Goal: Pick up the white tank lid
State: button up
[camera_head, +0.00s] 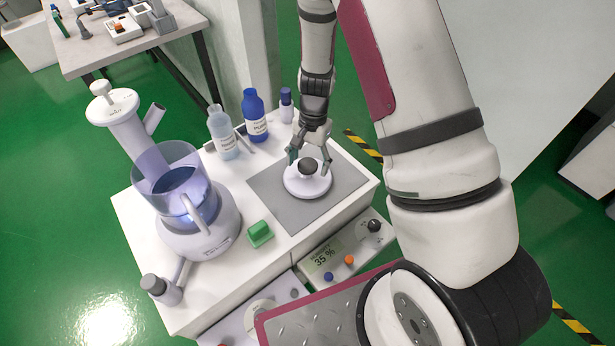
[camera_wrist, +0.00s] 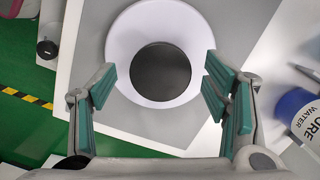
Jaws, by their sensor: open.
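The white tank lid (camera_head: 307,184) is a round white disc with a dark round knob (camera_head: 308,167) on top. It lies on a grey mat (camera_head: 343,182) on the white cart top. My gripper (camera_head: 309,158) is above the lid, pointing down, with its fingers on either side of the knob. In the wrist view, the lid (camera_wrist: 122,35) and black knob (camera_wrist: 160,72) appear ahead of and between the open teal fingertips (camera_wrist: 160,80). The fingers are apart from the knob; whether the tips touch the disc I cannot tell.
A clear tank with a blue tint (camera_head: 165,170) stands on the cart's left. A pale bottle (camera_head: 222,135), a blue bottle (camera_head: 255,117) and a small dark-capped bottle (camera_head: 286,106) stand behind the mat. A green block (camera_head: 260,233) lies in front. A humidity panel (camera_head: 330,258) is at the front.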

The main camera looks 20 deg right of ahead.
notch_tip(320, 180, down, 3)
jog(key=shift+a+r+b, duration=0.1)
jog(key=shift+a+b, duration=0.05)
jog(key=shift+b, duration=0.2)
jog(key=shift+s, duration=0.1)
jog(key=c, duration=1.3)
jog(key=shift+r, duration=0.15)
